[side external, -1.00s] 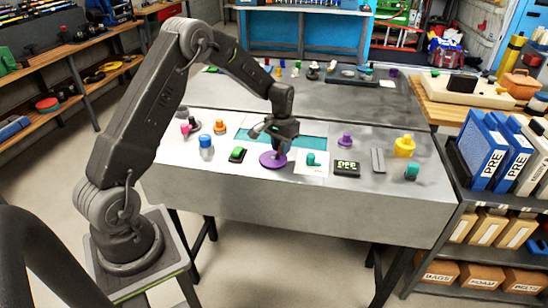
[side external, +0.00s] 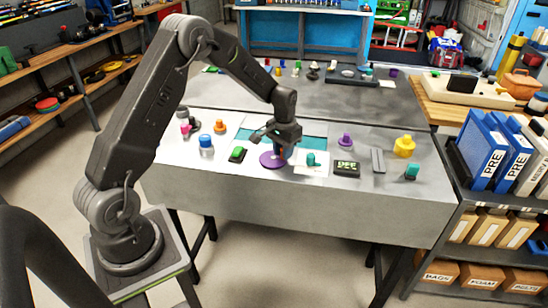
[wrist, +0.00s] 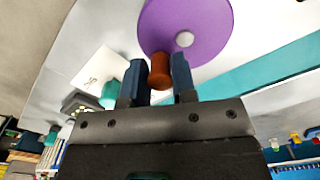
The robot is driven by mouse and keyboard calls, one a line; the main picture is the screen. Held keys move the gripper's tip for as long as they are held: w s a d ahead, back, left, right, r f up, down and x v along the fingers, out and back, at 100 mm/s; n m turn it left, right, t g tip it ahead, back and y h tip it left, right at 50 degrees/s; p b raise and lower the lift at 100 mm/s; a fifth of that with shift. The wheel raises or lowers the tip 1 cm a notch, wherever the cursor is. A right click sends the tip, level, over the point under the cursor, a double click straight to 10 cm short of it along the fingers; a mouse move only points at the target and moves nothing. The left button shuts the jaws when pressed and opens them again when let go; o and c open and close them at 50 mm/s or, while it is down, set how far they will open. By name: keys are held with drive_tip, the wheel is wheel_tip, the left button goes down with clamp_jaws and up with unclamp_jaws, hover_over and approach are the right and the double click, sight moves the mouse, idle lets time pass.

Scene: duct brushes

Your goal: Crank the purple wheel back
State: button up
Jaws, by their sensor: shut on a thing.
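The purple wheel (side external: 268,160) is a flat disc on the grey panel, beside the teal strip. It also shows in the wrist view (wrist: 205,22), with a pale hub (wrist: 184,39) and an orange-brown crank knob (wrist: 160,68) near its rim. My gripper (side external: 283,153) is over the right side of the wheel in the side view. In the wrist view my gripper (wrist: 160,82) has one dark finger on each side of the knob and is shut on it. The fingers partly hide the knob in the side view.
A teal knob (side external: 311,159) on a white plate and a dark display (side external: 347,168) stand to the right. A green switch (side external: 237,154) and a blue knob (side external: 206,142) stand to the left. A purple knob (side external: 345,139) is behind on the right.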

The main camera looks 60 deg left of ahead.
sight(277, 165)
drive_tip(key=shift+w+d+r, duration=0.1)
drive_tip(key=shift+d, duration=0.05)
drive_tip(key=shift+s+d+r, duration=0.1)
drive_tip(key=shift+s+d, duration=0.2)
drive_tip(key=shift+s, duration=0.05)
drive_tip(key=shift+s+d+r, duration=0.1)
drive_tip(key=shift+s+d, duration=0.05)
drive_tip(key=shift+s, duration=0.4)
drive_tip(key=shift+s+f, duration=0.25)
drive_tip(key=shift+s, duration=0.45)
